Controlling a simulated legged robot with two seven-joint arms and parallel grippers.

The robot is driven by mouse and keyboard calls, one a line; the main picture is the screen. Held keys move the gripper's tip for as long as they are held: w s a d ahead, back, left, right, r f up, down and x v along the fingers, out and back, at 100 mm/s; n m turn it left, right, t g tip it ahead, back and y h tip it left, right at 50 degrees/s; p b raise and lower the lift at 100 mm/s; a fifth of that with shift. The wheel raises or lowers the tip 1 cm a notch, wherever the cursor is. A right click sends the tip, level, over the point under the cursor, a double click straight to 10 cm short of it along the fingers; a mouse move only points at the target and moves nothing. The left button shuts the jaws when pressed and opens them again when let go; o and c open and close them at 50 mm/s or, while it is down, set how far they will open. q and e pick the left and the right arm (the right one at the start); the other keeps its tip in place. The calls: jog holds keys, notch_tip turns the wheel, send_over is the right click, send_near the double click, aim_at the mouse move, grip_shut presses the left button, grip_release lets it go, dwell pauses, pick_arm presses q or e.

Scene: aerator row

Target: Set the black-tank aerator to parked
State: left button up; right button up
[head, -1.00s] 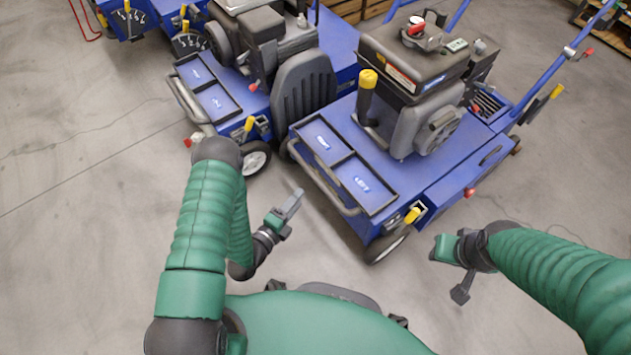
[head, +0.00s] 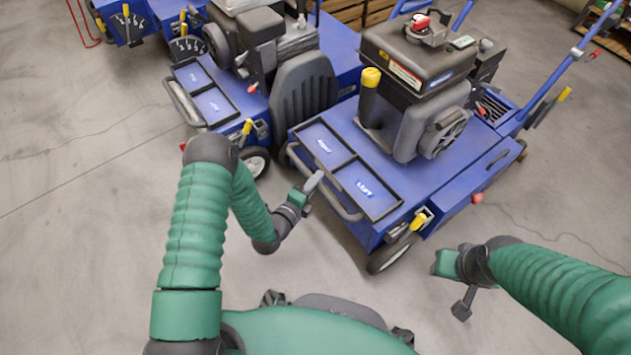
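The aerator with the black tank (head: 418,55) stands right of centre, on a blue deck. A yellow-topped black lever (head: 369,95) stands upright on its deck. A smaller yellow handle (head: 418,221) sits at its front right corner, above a wheel. Two black-rimmed trays with blue labels lie on the deck's front; the labels are too small to read surely. My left gripper (head: 314,182) is near the grey front rail (head: 335,195), pointing at it; contact cannot be told. My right gripper (head: 447,264) is over the floor, right of the front wheel and apart from the machine. Neither finger gap is clear.
A second blue aerator (head: 205,95) with a grey seat-like panel (head: 304,92) stands close at the left. Another blue machine (head: 128,22) is at the far left. Wooden crates are behind. The grey floor (head: 80,200) is clear at left and right.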

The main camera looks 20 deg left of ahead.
pick_arm(q)
grip_shut()
jog(key=shift+s+f, duration=0.1)
jog(key=shift+f, duration=0.1)
dwell(0.8)
